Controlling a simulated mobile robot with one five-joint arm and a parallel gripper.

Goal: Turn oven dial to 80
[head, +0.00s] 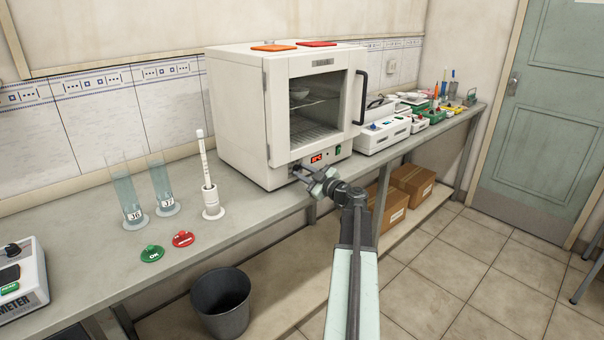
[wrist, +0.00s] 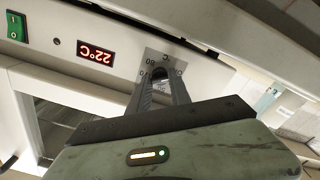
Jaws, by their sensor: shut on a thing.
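The white oven (head: 236,130) stands on the bench, its glass door closed. Its dial (wrist: 160,73) sits on a grey scale plate with printed numbers at the front panel. In the wrist view, which is upside down, the two fingers of my gripper (wrist: 161,88) reach the dial and are shut on it. The fingers cover part of the dial and scale, so I cannot read the setting. In the head view my gripper (head: 302,173) is at the oven's lower front panel and hides the dial. The red display (wrist: 97,53) reads 22°C.
A green power switch (wrist: 16,26) is beside the display. On the bench left of the oven are a white stand (head: 212,200), cylinders (head: 163,187), a green disc (head: 152,254) and a red disc (head: 183,239). A bin (head: 222,303) stands below. White instruments (head: 383,133) are to the right.

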